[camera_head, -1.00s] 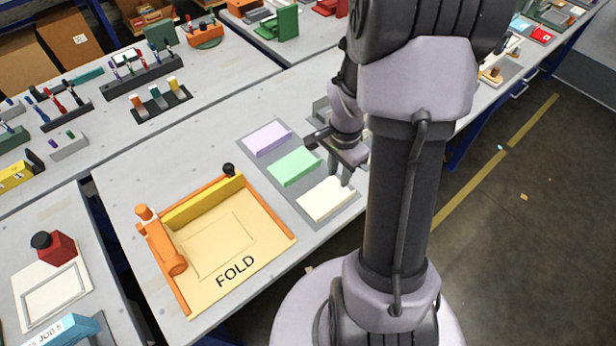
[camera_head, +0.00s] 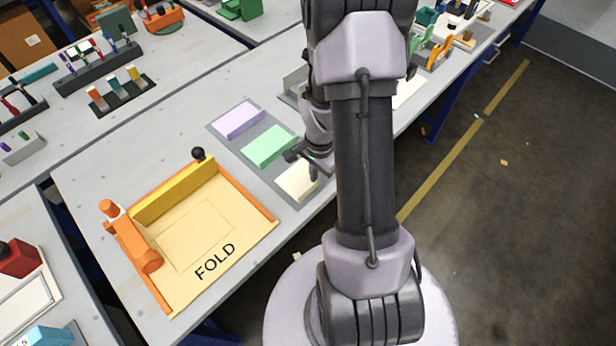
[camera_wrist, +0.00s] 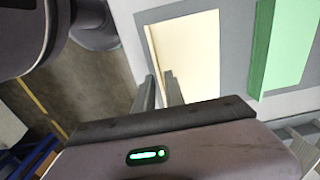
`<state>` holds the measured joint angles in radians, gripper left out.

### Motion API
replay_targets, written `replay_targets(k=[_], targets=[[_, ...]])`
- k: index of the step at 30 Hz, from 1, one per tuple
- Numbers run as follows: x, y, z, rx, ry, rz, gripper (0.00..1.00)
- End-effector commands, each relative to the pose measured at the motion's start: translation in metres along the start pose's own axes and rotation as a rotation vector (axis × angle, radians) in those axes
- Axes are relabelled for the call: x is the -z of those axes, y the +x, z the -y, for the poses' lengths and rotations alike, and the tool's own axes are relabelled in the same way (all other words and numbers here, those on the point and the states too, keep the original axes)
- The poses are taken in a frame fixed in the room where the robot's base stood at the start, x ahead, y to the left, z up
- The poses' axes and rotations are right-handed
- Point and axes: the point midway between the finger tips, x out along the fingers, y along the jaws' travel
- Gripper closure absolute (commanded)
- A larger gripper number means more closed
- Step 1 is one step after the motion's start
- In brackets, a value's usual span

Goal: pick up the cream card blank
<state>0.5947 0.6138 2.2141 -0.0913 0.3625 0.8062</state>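The cream card blank (camera_head: 296,181) lies on a grey mat (camera_head: 283,195), at the end nearest the table's front edge. My gripper (camera_head: 303,164) is just over the card and hides its far right part. In the wrist view, the cream card (camera_wrist: 192,52) fills the upper middle. The two fingers of my gripper (camera_wrist: 158,78) stand apart with a small gap, at the card's left edge. One finger overlaps the card in the picture, and the other is beside it. I cannot tell whether either finger touches the card.
A green stack (camera_head: 268,146) and a lilac stack (camera_head: 238,119) lie on the same mat. The green stack (camera_wrist: 283,45) is right of the card in the wrist view. A folding board (camera_head: 205,240) with orange rails stands to the left.

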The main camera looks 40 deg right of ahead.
Motion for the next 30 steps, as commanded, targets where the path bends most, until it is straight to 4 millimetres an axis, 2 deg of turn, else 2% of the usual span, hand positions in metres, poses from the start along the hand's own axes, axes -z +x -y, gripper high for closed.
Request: replay_targets(k=[2, 14, 17, 23, 26, 30], targets=[[0.0, 0.0, 0.0, 0.0, 0.0, 0.0, 1.0], [0.0, -0.002, 0.0, 0.0, 0.0, 0.0, 1.0], [0.0, -0.008, 0.0, 0.001, 0.0, -0.001, 1.0], [0.0, -0.038, 0.0, 0.001, 0.001, -0.001, 1.0], [0.001, -0.039, -0.018, -0.002, 0.003, 0.002, 1.0], [0.003, -0.043, -0.054, -0.002, 0.007, 0.002, 1.0]])
